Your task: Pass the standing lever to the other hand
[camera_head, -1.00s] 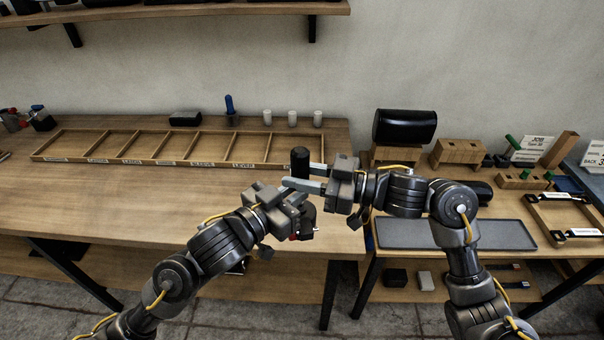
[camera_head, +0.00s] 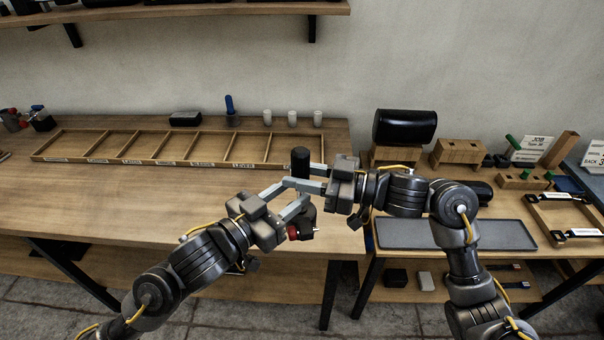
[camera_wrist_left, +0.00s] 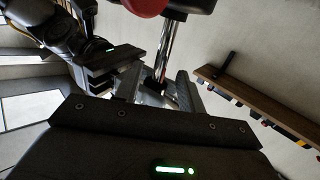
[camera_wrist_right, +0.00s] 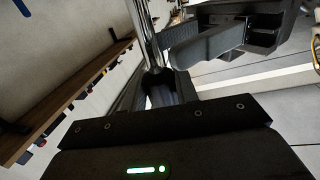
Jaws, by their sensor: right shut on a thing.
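The standing lever is upright between my two grippers. Its black grip (camera_head: 300,160) is on top, and a dark lower end with a red knob (camera_head: 293,232) hangs below the fingers. Its chrome rod shows in the left wrist view (camera_wrist_left: 168,48) and in the right wrist view (camera_wrist_right: 147,35). My right gripper (camera_head: 298,179) is shut on the lever just under the black grip and holds it in the air. My left gripper (camera_head: 296,192) is open, just below and left of the right one, its spread fingers pointing at the rod. Whether they touch it is unclear.
A long wooden divided tray (camera_head: 150,162) lies on the workbench (camera_head: 120,205) behind. A blue-handled tool (camera_head: 230,106) and white cups (camera_head: 292,117) stand behind it. A grey tray (camera_head: 455,234) lies on the right table. The bench left of my grippers is clear.

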